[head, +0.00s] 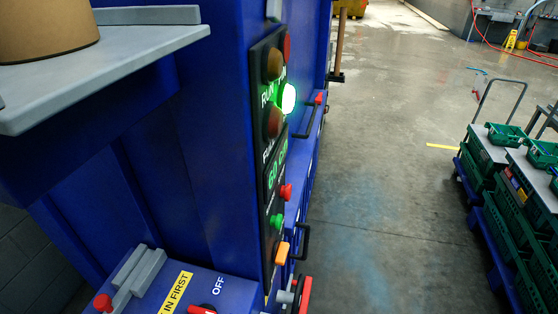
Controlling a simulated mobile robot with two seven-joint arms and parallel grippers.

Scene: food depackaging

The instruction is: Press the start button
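A blue machine (215,130) fills the left half of the head view. Its dark control panel is seen at a steep angle. A green button (276,221) sits low on the panel, with a red button (285,192) above it and an orange button (282,252) below it. I cannot read a start label on any of them. A green lamp (288,98) glows higher up, among dim brownish and red lamps. Green display characters (276,165) show between the lamps and buttons. Neither of my grippers is in view.
A grey shelf (120,62) carrying a brown round object (45,28) juts out at the upper left. A yellow label (175,293) and an OFF marking are at the bottom. Carts with green crates (515,215) stand at the right. The concrete floor (385,200) between is clear.

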